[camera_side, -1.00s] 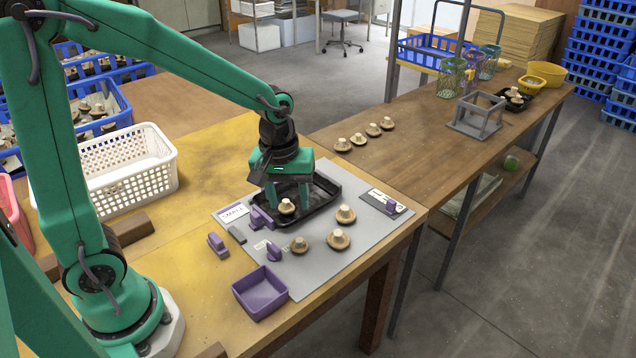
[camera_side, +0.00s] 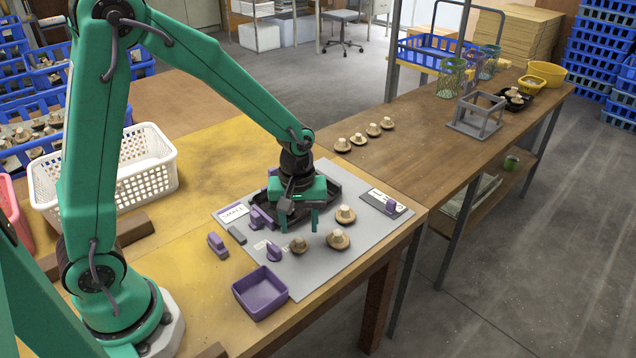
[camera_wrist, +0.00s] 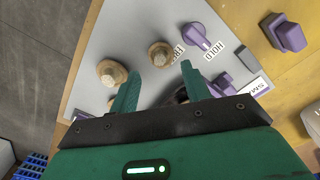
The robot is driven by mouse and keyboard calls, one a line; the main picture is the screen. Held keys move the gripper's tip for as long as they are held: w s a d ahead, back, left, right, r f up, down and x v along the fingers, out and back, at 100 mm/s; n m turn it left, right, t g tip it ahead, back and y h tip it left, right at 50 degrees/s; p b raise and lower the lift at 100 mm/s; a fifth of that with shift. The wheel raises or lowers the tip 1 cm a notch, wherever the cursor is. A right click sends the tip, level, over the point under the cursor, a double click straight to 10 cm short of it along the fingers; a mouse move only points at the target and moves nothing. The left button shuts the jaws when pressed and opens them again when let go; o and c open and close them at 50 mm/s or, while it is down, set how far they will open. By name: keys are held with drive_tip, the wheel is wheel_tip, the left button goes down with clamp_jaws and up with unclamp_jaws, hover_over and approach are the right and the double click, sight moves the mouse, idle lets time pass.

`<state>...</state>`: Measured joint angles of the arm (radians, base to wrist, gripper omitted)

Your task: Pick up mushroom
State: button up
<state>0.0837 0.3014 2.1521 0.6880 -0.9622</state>
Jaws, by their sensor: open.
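My gripper (camera_side: 299,224) is open and points down over the front part of the black tray (camera_side: 332,188). Its two green fingers also show in the wrist view (camera_wrist: 160,74), apart, with nothing clearly held between them. One pale-stemmed brown mushroom (camera_side: 345,214) and a second mushroom (camera_side: 338,239) sit on the grey mat right of the gripper. A smaller mushroom (camera_side: 298,245) sits just in front of the fingers. Two mushrooms show beyond the fingertips in the wrist view, at left (camera_wrist: 112,73) and centre (camera_wrist: 160,55). The tray's inside is mostly hidden by the gripper.
The grey mat (camera_side: 310,272) carries purple blocks (camera_side: 274,252) and label cards (camera_side: 234,213). A purple bin (camera_side: 261,293) stands at its front left corner. A white basket (camera_side: 150,183) is at left. Several mushrooms (camera_side: 373,130) lie on the back bench.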

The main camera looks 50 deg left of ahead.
sight(298, 239)
drive_tip(key=shift+s+f, duration=0.15)
drive_tip(key=shift+f, duration=2.5)
drive_tip(key=c, duration=0.4)
